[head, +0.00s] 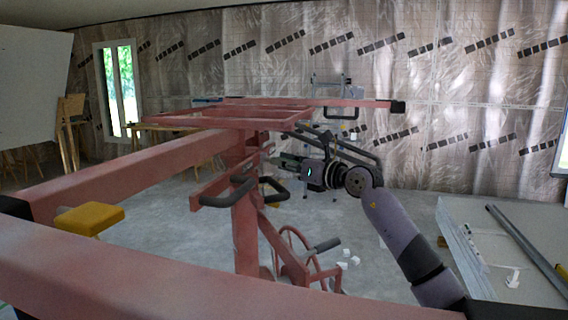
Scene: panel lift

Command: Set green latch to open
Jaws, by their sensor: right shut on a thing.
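The red panel lift (246,215) stands in the middle of the head view, with its post upright and its cradle frame (215,118) on top. My right gripper (280,164) reaches in from the right beside the post. It is shut on what looks like the green latch (289,161), a small dark green strip mostly hidden by the fingers. The latch's exact position is too small to tell. My left gripper is not in view.
Black-gripped handles (229,192) stick out from the post, and a spoked wheel (292,250) sits lower down. Red beams cross the left and front. A yellow block (89,220) sits by the left beam. Panels (508,240) lie at right, with small white scraps on the floor.

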